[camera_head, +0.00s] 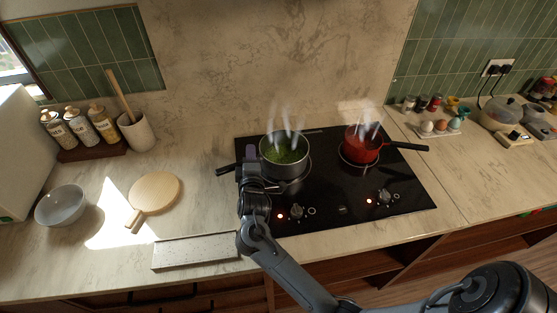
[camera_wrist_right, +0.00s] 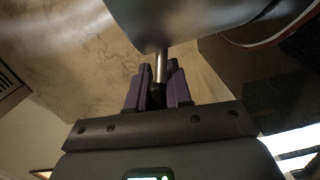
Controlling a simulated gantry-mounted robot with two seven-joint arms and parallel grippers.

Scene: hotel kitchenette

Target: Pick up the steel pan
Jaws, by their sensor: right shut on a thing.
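The steel pan (camera_head: 284,163) has green food in it and steams over the left burner of the black hob. I cannot tell whether its base touches the glass. Its dark handle (camera_head: 224,171) points left. My right gripper (camera_head: 250,153) is shut on this handle, close to the pan's left side. In the right wrist view, the purple fingers (camera_wrist_right: 158,88) close around the handle near its steel neck (camera_wrist_right: 160,64), and the pan's grey side (camera_wrist_right: 190,18) fills the top. My left gripper is not in view.
A red pan (camera_head: 361,150) steams on the right burner of the hob (camera_head: 335,190), its handle pointing right. A long speckled tray (camera_head: 196,250) lies at the front, left of my right arm. A round wooden board (camera_head: 156,193) and a grey bowl (camera_head: 61,205) are further left.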

